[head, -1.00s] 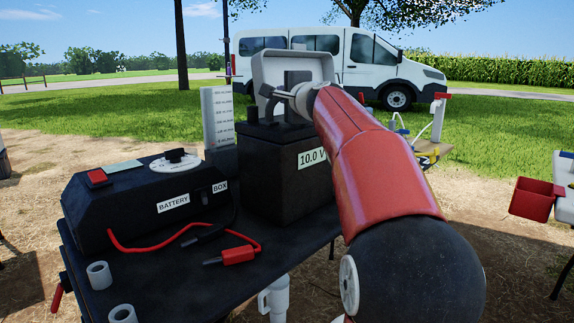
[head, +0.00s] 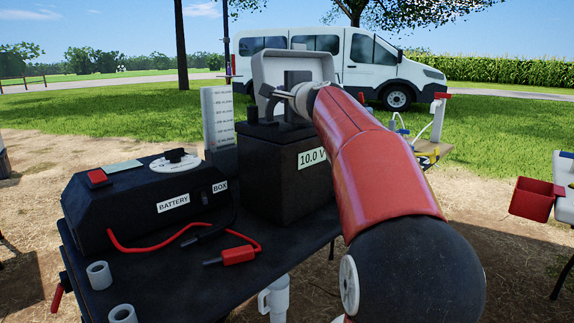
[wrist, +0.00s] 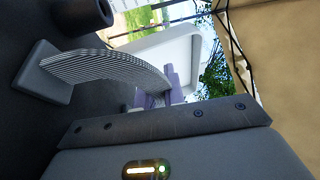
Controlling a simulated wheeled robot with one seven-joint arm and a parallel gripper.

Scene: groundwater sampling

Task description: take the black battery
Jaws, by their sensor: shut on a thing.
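The black battery (head: 268,185) is a dark box with a 10.0 V label, upright at the back right of the dark table. My gripper (head: 272,102) is at its top, at the handle, and is shut on it. In the wrist view, the ribbed grey handle (wrist: 110,70) arches over the battery's dark top (wrist: 25,130) and runs to my gripper's fingers (wrist: 168,88). The fingertips are partly hidden, so their exact hold on the handle is unclear.
A black battery box (head: 140,205) stands to the left, with a red cable clip (head: 238,254) lying in front. Grey rings (head: 99,274) lie at the table's (head: 180,285) front left. A white ruler-like board (head: 218,118) stands behind. A white van (head: 345,65) is parked beyond.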

